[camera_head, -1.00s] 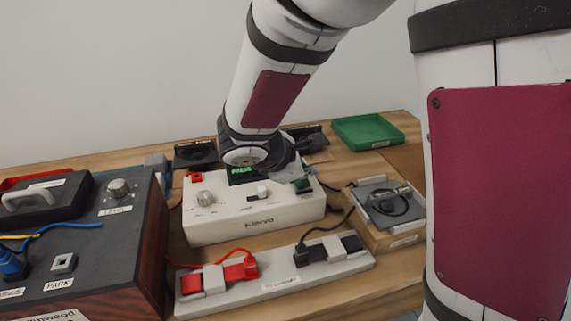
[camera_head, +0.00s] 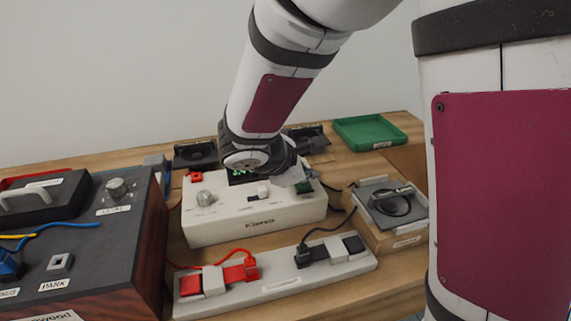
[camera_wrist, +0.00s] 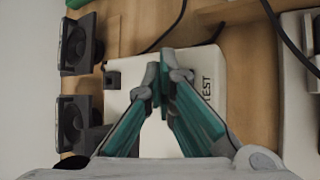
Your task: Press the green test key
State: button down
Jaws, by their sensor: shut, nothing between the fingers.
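The green test key (camera_head: 305,188) sits at the right end of the top of the white instrument (camera_head: 262,216). My gripper (camera_head: 299,178) points down at that end, with its tips right at the key. I cannot tell whether they touch it. In the wrist view my gripper (camera_wrist: 163,84) has its teal-padded fingers brought together, with nothing between them. The TEST label (camera_wrist: 207,90) shows just beside the fingertips, and the key itself is hidden behind them. The instrument's display (camera_head: 240,176) has green characters, partly covered by my wrist.
A strip with red and black plugs (camera_head: 280,285) lies in front of the instrument. A dark wood-sided unit (camera_head: 110,235) stands left. A cardboard-coloured box with a cable (camera_head: 400,236) is right, a green tray (camera_head: 370,131) behind. Black speaker-like units (camera_head: 197,153) stand at the back.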

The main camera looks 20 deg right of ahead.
aim_at(305, 185)
jog(key=shift+r, duration=0.15)
jog(key=shift+r+p, duration=0.75)
jog(key=shift+r, duration=0.1)
jog(key=shift+r, duration=0.1)
jog(key=shift+r+p, duration=2.05)
jog(key=shift+r, duration=0.35)
